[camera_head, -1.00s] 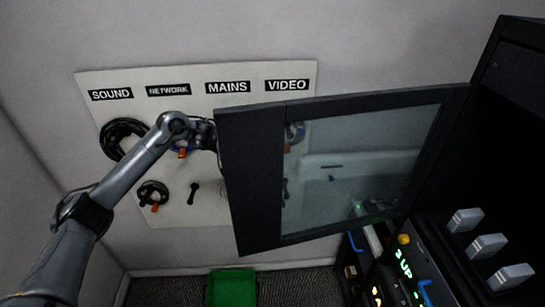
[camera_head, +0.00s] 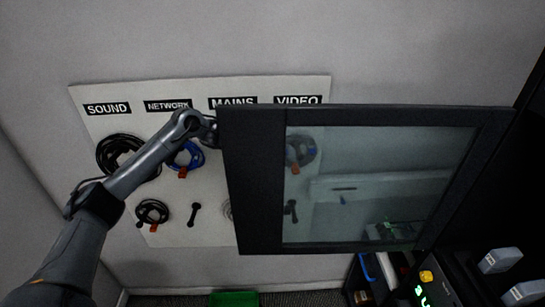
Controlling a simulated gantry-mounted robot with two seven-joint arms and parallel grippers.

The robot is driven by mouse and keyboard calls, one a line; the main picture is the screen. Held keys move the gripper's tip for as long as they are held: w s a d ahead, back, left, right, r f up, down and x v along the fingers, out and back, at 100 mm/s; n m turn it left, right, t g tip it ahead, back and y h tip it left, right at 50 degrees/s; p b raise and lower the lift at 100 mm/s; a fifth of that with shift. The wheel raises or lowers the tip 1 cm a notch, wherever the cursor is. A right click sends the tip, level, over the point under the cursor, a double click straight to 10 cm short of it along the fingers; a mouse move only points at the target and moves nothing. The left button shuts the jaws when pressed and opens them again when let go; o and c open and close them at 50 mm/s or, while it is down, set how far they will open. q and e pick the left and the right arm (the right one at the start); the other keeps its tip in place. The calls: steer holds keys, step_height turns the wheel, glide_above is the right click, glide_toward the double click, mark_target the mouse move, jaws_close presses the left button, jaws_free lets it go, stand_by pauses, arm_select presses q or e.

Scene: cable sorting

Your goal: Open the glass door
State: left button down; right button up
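The glass door (camera_head: 370,185) has a wide black frame and a see-through pane. It stands swung out from the dark rack at the right, in front of the wall board. My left arm comes in from the left, and my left gripper (camera_head: 212,130) is at the upper part of the door's free left edge. Its fingers are hidden at or behind the frame, so I cannot see whether they grip or only touch it. My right gripper is not in view.
A white board (camera_head: 200,88) labelled SOUND, NETWORK, MAINS and VIDEO holds coiled cables, including a black coil (camera_head: 118,153) and a blue one (camera_head: 188,156). A green bin (camera_head: 234,299) is on the floor. Lit rack equipment (camera_head: 432,290) is at lower right.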

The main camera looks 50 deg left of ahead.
arm_select(q)
steer(key=shift+d+f, duration=0.15)
steer(key=shift+d, duration=0.1)
steer(key=c, duration=1.4)
jaws_free()
steer(key=shift+w, duration=0.1)
steer(key=shift+o, duration=1.1)
steer(key=shift+w+d, duration=0.25)
steer(key=shift+d, duration=0.15)
steer(key=shift+a, duration=0.25)
steer(key=shift+p+v, duration=1)
steer(key=shift+v, duration=4.4)
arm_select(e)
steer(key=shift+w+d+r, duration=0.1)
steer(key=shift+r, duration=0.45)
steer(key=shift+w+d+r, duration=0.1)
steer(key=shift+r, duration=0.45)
